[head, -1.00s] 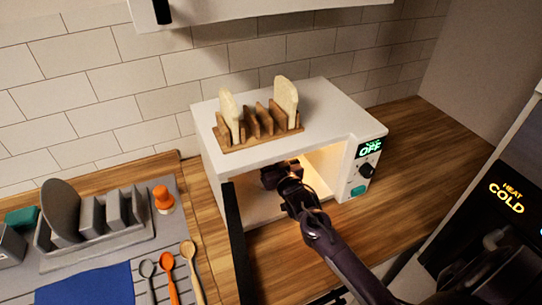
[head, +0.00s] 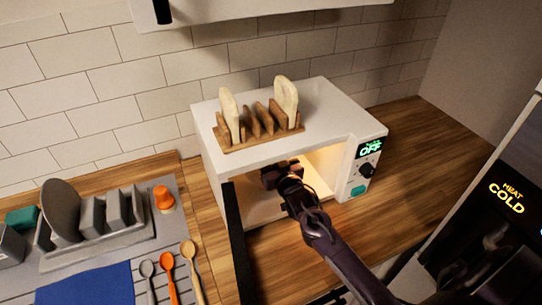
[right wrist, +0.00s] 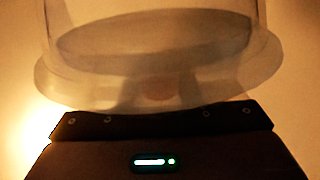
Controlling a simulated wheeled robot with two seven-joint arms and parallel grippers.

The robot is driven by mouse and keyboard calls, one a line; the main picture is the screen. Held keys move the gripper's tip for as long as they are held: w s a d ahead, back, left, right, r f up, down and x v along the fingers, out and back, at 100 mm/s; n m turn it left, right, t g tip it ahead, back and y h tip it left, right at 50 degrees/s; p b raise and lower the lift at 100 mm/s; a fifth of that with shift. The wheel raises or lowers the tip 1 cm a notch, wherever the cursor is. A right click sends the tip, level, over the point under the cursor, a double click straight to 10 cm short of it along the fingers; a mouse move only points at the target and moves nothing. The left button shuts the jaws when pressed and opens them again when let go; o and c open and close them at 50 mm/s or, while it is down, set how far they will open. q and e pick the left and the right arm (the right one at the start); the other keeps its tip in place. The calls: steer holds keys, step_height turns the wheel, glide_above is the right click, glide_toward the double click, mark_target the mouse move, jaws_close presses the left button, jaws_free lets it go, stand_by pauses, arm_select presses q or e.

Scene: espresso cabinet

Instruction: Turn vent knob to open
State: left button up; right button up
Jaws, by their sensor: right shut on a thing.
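The right wrist view shows a translucent, dome-like cover (right wrist: 75,76) with a wide, pale rim, close in front of my right gripper. A small reddish-brown round spot (right wrist: 160,88) shows low on it; I cannot tell for certain whether this is the vent knob. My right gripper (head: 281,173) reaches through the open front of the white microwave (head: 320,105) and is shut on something. Its fingertips and what they hold are hidden or blurred, so I cannot make out the knob's turn. My left gripper is out of view.
The dark microwave door (head: 237,240) stands open left of my right arm. A wooden rack (head: 262,130) with bread slices stands on top. Bare counter (head: 425,150) lies to the right.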

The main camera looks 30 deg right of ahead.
steer(key=o, duration=1)
steer(key=shift+c, duration=0.2)
steer(key=shift+s+f, duration=0.15)
steer(key=shift+s, duration=0.4)
steer(key=s, duration=0.1)
steer(key=s+b, duration=0.1)
steer(key=s, duration=0.1)
steer(key=s+b, duration=0.1)
steer(key=s, duration=0.1)
steer(key=shift+s+a, duration=0.2)
steer(key=shift+a, duration=0.05)
steer(key=shift+s+b, duration=0.3)
steer(key=shift+s, duration=0.35)
